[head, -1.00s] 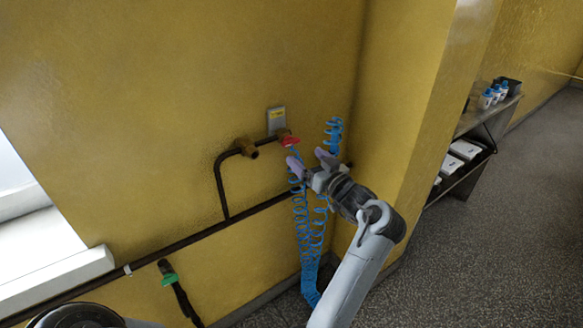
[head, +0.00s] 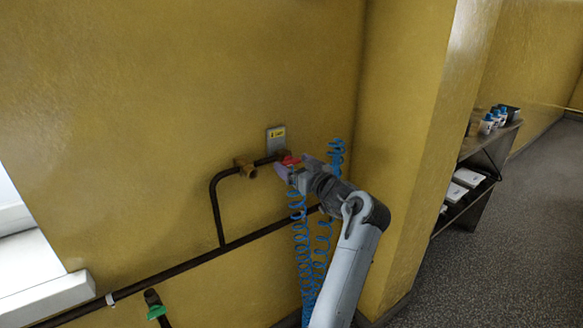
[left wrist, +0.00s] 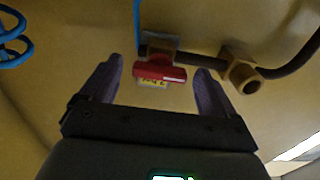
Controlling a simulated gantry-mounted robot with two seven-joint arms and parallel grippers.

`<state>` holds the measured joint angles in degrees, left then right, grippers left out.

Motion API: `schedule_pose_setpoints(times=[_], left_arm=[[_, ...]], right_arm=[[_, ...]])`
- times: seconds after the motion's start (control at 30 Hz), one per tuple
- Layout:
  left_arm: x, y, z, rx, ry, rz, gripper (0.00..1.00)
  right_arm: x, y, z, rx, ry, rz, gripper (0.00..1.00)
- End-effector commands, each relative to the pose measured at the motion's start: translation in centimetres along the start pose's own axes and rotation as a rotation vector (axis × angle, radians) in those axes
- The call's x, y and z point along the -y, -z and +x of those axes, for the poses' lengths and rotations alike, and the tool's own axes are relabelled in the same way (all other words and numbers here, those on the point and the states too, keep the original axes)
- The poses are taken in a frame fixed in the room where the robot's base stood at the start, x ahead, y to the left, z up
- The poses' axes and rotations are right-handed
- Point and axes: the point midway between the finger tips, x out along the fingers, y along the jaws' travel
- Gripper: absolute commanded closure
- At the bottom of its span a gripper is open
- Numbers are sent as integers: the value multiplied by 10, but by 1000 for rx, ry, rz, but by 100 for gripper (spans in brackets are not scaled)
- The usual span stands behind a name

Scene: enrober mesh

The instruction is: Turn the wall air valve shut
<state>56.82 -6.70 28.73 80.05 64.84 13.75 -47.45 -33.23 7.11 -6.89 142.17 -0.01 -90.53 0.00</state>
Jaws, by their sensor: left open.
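The air valve's red handle (head: 290,159) is on the dark wall pipe, below a small yellow-and-grey plate. In the left wrist view the red handle (left wrist: 160,71) lies crosswise between the two finger tips, with a visible gap on each side. My left gripper (head: 296,167) is open at the valve, and its fingers partly cover the handle in the head view. It holds nothing. How deep the handle sits between the fingers is hard to tell. My right gripper is not in view.
A brass outlet (head: 246,169) sticks out left of the valve, on the dark pipe (head: 214,205). Blue coiled hose (head: 302,245) hangs below and beside my gripper. A green handle (head: 156,312) is at lower left. A wall corner and a shelf (head: 480,150) stand to the right.

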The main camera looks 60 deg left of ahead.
Motion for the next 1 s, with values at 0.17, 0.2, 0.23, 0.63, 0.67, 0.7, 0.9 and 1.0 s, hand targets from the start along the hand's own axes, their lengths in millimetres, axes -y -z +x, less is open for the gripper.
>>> schedule_pose_setpoints(times=[0.17, 0.2, 0.23, 0.63, 0.67, 0.7, 0.9, 1.0], left_arm=[[0, -1, 15, 0, 1, 0, 11], [0, 0, 17, 0, 0, 0, 11], [0, 0, 18, 0, 0, 0, 11], [0, 0, 19, 1, -1, 0, 23], [0, 0, 19, 1, -1, 0, 28], [0, 0, 19, 1, -1, 0, 34], [0, 0, 19, 1, -1, 0, 64], [0, 0, 19, 1, -1, 0, 67]], right_arm=[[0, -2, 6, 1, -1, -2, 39], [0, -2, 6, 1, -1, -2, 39], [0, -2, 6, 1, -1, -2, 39], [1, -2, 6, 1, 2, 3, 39], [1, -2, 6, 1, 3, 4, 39], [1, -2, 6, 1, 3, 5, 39], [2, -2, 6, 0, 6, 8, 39], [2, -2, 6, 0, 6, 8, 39]])
